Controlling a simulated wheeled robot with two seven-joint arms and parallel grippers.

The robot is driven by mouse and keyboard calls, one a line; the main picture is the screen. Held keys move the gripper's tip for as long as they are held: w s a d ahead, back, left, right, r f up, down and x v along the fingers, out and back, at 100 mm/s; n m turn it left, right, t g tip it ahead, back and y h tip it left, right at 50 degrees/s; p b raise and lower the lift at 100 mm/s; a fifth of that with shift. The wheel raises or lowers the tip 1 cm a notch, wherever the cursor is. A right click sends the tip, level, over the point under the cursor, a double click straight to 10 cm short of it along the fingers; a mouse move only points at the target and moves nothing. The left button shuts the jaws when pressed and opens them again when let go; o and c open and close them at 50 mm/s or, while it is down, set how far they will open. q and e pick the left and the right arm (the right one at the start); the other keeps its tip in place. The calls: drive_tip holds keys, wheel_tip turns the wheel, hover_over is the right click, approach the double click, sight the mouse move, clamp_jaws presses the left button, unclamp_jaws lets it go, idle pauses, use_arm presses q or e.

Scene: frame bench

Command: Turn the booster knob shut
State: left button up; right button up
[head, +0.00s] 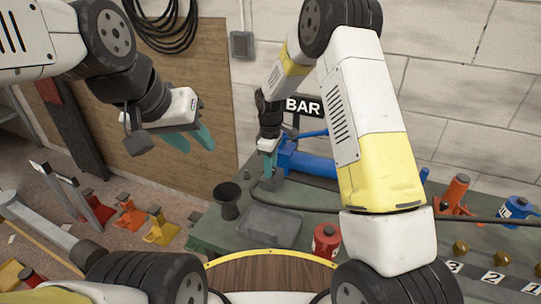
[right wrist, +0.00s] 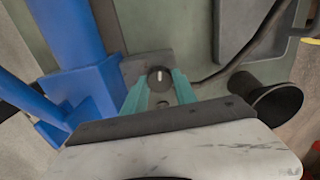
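In the right wrist view a small round black knob (right wrist: 160,78) with a white pointer line sits on a dark grey plate (right wrist: 134,66) beside a blue machine body (right wrist: 85,75). The pointer line runs roughly up and down in that picture. My right gripper (right wrist: 159,80) has its teal fingers apart, one on each side of the knob; I cannot tell whether they touch it. In the head view my right gripper (head: 268,160) is low over the bench beside the blue body (head: 305,160), and the knob is hidden. My left gripper (head: 191,139) is open and empty, off the bench to the left.
A green bench (head: 215,229) carries a black cup-like part (head: 228,201), a grey tray (head: 272,227), a red canister (head: 326,240) and a black cable (head: 310,207). A BAR sign (head: 304,106) stands behind. Orange and blue jacks stand at right, and several stands on the floor at left.

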clamp_jaws()
drive_tip(key=m, duration=0.7)
drive_tip(key=shift+m, duration=0.3)
drive_tip(key=m, duration=0.4)
drive_tip(key=shift+m, duration=2.1)
